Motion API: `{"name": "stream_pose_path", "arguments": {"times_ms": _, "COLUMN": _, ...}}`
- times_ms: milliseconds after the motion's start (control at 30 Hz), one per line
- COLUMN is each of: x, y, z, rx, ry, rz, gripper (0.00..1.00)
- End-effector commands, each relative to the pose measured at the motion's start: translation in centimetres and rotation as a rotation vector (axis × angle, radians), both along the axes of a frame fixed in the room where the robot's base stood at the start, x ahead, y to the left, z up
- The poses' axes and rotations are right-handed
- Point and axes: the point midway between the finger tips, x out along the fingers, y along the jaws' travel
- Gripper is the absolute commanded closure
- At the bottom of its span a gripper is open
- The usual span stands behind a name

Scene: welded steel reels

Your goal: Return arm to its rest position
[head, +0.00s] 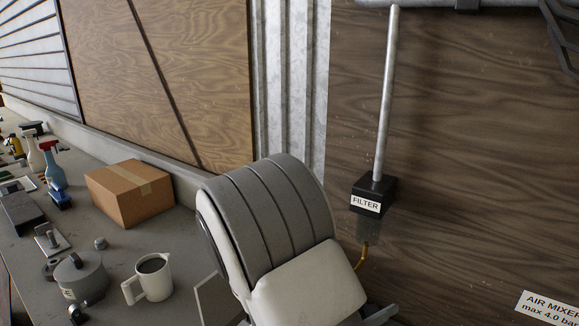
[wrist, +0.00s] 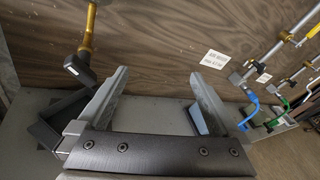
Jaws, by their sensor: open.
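My gripper (wrist: 158,75) is in the wrist view, its two grey fingers spread wide apart. Nothing is between the fingers; the plywood wall and a grey surface show behind the gap. In the head view a bulky grey and white link of my arm (head: 280,230) rises at the bottom centre, bent in front of the wall. The gripper itself is not clearly visible there.
A filter (head: 372,195) hangs right of my arm.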

Motion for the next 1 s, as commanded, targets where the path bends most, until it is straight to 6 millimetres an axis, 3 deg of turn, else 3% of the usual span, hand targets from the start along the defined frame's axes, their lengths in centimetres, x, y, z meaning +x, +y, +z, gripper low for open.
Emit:
{"name": "stream_pose_path", "arguments": {"times_ms": 200, "x": -4.7, "y": -4.0, "z": 2.5, "rx": 0.330, "ry": -0.203, "rz": -0.345, "gripper": 0.00}}
{"name": "stream_pose_path", "arguments": {"times_ms": 433, "x": -9.7, "y": -5.4, "z": 4.0, "rx": 0.665, "ry": -0.436, "rz": -0.689, "gripper": 0.00}}
{"name": "stream_pose_path", "arguments": {"times_ms": 700, "x": -13.9, "y": -4.1, "z": 5.9, "rx": 1.056, "ry": -0.732, "rz": -1.058, "gripper": 0.00}}
{"name": "stream_pose_path", "arguments": {"times_ms": 1000, "x": -16.3, "y": -0.7, "z": 9.6, "rx": 1.500, "ry": -1.068, "rz": -1.408, "gripper": 0.00}}
